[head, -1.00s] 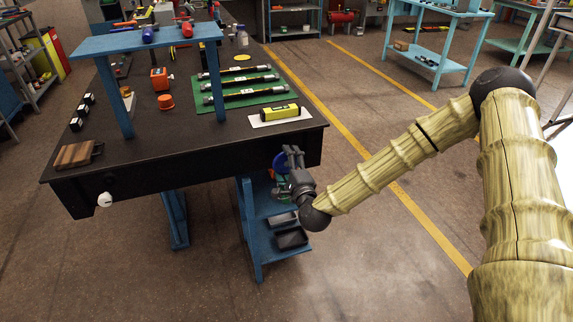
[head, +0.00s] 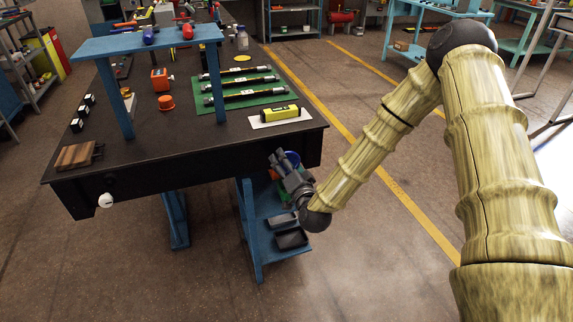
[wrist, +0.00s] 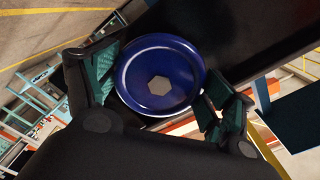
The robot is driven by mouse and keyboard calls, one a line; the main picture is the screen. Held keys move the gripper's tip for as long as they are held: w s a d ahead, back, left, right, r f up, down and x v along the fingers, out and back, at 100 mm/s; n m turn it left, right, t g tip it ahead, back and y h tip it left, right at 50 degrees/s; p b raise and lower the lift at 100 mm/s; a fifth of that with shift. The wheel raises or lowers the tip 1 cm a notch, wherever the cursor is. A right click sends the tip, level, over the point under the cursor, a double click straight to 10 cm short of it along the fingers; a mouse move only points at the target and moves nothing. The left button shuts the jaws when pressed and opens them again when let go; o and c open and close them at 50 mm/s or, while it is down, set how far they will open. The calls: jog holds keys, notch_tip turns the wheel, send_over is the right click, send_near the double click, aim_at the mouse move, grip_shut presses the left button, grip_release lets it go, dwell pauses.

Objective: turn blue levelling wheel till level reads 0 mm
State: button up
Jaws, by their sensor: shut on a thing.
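The blue levelling wheel (wrist: 135,85) is a round dish with a grey hexagonal centre, on the front face of the dark bench (head: 200,168). In the head view only a bit of its blue rim (head: 293,158) shows behind my gripper. My gripper (head: 283,162) is shut on the wheel, one green-padded finger on each side of its rim in the wrist view (wrist: 165,85). The yellow level (head: 280,114) lies on a white plate (head: 262,124) on the bench top above. Its reading is too small to make out.
A blue shelf with dark trays (head: 291,239) stands below the wheel. A wooden block (head: 75,156) sits at the bench's left corner. The floor to the right is open.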

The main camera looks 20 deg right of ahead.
jog(key=n, duration=0.3)
jog(key=shift+n, duration=0.3)
jog(key=shift+f+n, duration=0.1)
jog(key=shift+n, duration=1.4)
jog(key=o, duration=0.9)
jog(key=s, duration=1.2)
jog(key=shift+d, duration=0.25)
